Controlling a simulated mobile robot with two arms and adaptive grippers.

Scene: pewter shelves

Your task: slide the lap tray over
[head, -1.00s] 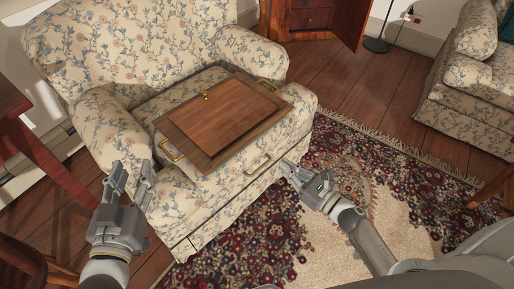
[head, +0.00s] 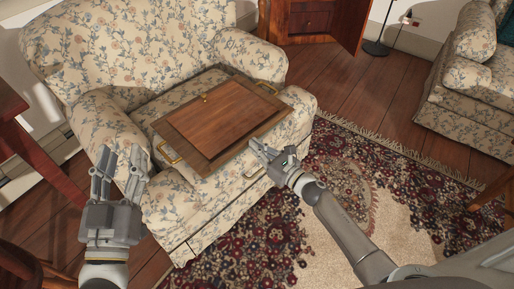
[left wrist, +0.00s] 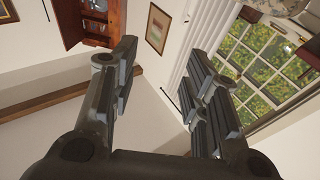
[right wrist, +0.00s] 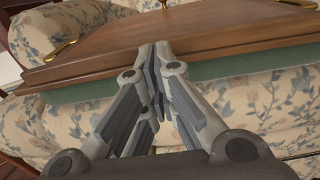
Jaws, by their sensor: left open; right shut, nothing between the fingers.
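The lap tray (head: 222,114) is a brown wooden board with a darker rim and brass handles. It lies on the seat of the floral armchair (head: 120,50). The right wrist view shows its near edge (right wrist: 225,38) with a green layer underneath. My right gripper (head: 256,147) is shut and empty, its fingertips at the tray's front edge; I cannot tell whether they touch. In the right wrist view its fingertips (right wrist: 156,54) overlap that edge. My left gripper (head: 120,158) is open and empty, pointing up, left of the tray and before the chair's left armrest.
The chair's armrests (head: 250,55) flank the tray. A red wooden table (head: 30,135) stands at the left. A patterned rug (head: 350,165) covers the floor at the right. A second floral seat (head: 465,105) is at the far right.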

